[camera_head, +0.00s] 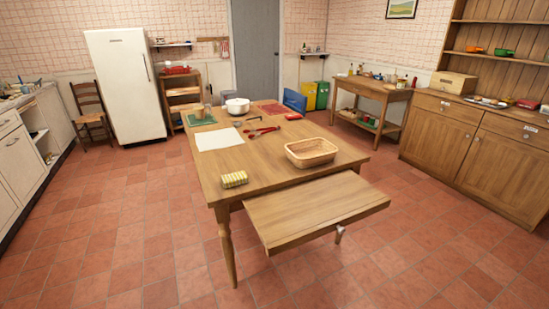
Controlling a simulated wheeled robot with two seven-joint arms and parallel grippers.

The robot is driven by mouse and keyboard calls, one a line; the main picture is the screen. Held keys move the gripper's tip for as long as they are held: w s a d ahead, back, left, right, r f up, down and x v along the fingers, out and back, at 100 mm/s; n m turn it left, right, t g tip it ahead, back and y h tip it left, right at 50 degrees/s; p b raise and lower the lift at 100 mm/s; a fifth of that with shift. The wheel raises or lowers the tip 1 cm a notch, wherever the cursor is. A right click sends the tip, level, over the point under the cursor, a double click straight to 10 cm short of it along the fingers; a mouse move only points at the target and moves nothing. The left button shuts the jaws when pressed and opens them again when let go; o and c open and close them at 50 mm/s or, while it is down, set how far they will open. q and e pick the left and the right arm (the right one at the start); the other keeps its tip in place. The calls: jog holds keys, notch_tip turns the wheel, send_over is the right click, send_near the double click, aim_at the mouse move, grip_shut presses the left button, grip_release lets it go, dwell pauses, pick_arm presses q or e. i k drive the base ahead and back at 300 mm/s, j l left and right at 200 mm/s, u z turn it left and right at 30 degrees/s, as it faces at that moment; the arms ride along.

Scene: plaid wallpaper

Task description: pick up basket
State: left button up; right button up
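A light tan, shallow oval basket (312,152) sits upright on the wooden table (215,168), near its right front part. It looks empty. Neither of my grippers shows in the head view.
A lower wooden leaf (318,205) juts from the table's near side. A yellow checked sponge-like item (234,179), a white sheet (218,139), a white pot (237,106) and red-handled tools (263,131) lie on the table. Tiled floor (420,255) around it is clear.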

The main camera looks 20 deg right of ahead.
aim_at(304, 153)
jog(key=i+l+u, duration=0.2)
jog(key=l+u, duration=0.25)
jog(key=l, duration=0.15)
jog(key=i+l+u, duration=0.1)
jog(key=l+u, duration=0.35)
jog(key=l, duration=0.2)
jog(key=l+u, duration=0.45)
jog(key=l, duration=0.2)
